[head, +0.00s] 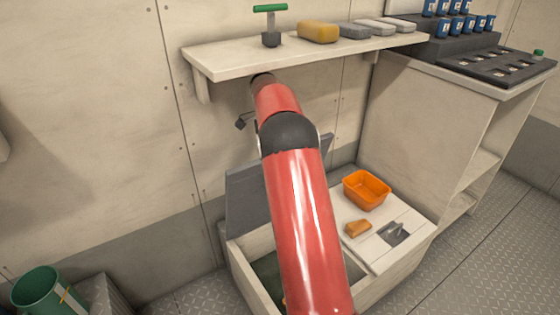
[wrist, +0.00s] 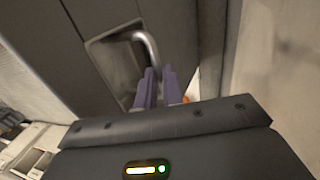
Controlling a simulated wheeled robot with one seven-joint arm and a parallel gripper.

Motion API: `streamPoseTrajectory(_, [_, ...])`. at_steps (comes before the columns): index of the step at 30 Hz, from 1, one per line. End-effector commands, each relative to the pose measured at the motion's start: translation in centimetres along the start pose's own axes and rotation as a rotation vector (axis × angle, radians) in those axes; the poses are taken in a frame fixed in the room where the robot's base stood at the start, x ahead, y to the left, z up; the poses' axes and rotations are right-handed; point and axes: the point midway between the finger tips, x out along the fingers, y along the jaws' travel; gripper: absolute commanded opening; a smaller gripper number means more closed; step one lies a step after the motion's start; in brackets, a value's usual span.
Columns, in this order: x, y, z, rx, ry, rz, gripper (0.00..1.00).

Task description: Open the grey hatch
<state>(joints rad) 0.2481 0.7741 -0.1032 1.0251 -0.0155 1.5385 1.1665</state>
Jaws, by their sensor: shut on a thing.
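The grey hatch (head: 246,195) stands raised on its edge at the back of a cream locker, near the wall. The locker's left compartment beneath it is open, and its dark inside shows beside my arm. In the wrist view the hatch (wrist: 75,50) fills the upper left, with a bent metal handle (wrist: 148,48) over a recess. My gripper (wrist: 156,76) has its purple fingers shut on the handle. In the head view my red arm hides the gripper, the handle and the middle of the hatch.
The locker's closed cream lid (head: 372,258) to the right bears an orange bin (head: 367,190) and an orange block (head: 358,229). A shelf (head: 225,64) with several items overhangs my arm. A green bucket (head: 45,290) stands at lower left. Floor is clear at right.

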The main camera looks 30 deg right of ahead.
Motion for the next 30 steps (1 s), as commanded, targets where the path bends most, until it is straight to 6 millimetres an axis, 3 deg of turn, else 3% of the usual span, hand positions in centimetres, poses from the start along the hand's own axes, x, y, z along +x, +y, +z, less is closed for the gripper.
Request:
streamPoseTrajectory(1, [0.94,-0.62,0.51,-0.008,-0.012,0.01,0.0])
streamPoseTrajectory(17, [0.82,-1.09,0.55,-0.009,-0.014,0.015,0.0])
streamPoseTrajectory(18, [0.82,-1.09,0.55,-0.009,-0.014,0.015,0.1])
streamPoseTrajectory(23, [0.62,-1.01,0.39,-0.007,-0.01,0.013,0.31])
streamPoseTrajectory(30, [0.33,-0.88,0.19,-0.004,-0.007,0.011,0.31])
